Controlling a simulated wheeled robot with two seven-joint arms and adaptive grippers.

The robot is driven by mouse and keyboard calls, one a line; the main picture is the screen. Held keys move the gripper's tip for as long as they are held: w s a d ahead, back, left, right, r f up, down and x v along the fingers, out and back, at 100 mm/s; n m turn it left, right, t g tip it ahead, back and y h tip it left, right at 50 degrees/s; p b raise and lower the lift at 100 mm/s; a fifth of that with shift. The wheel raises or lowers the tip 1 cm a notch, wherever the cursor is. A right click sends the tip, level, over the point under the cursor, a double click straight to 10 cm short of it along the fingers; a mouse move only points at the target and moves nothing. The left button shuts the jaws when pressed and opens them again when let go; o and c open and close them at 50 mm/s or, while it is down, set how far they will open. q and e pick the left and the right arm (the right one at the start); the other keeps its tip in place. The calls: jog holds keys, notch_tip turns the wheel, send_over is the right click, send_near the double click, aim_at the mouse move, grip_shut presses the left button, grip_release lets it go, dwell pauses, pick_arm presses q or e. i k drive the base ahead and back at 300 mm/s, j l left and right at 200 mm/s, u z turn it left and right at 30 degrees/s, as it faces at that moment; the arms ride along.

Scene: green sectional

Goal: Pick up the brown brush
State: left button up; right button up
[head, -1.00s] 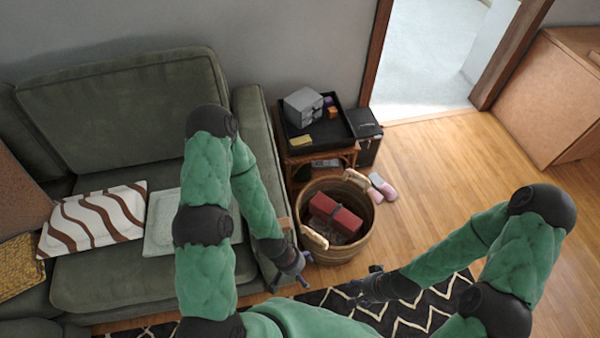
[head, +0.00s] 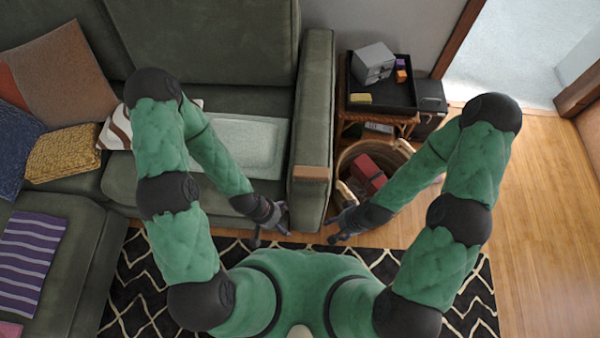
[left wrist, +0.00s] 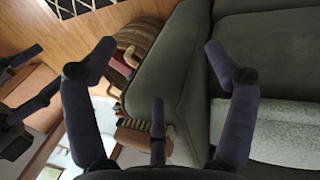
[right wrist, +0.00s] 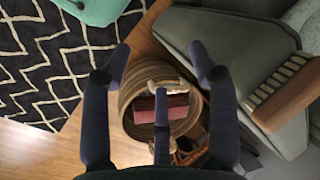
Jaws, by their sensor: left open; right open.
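The brown brush (head: 312,173) lies on the front end of the green sofa's armrest (head: 317,110). In the right wrist view the brush (right wrist: 285,95) shows its brown back and a row of pale bristles, at the right. In the left wrist view it (left wrist: 140,138) is partly hidden behind a finger. My left gripper (head: 270,230) is open and empty, left of the armrest and nearer my body than the brush. My right gripper (head: 343,230) is open and empty, to the right of and nearer than the brush. Neither touches it.
A wicker basket (head: 345,165) with a red item (head: 367,173) stands right of the armrest, partly behind my right arm. A side table with a black tray (head: 398,95) is behind it. A patterned rug (head: 130,270) lies below. Wood floor at right is clear.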

aim_at(302, 172)
jog(key=j+z, duration=0.15)
jog(key=z, duration=1.2)
jog(key=k+j+z, duration=0.25)
jog(key=j, duration=0.25)
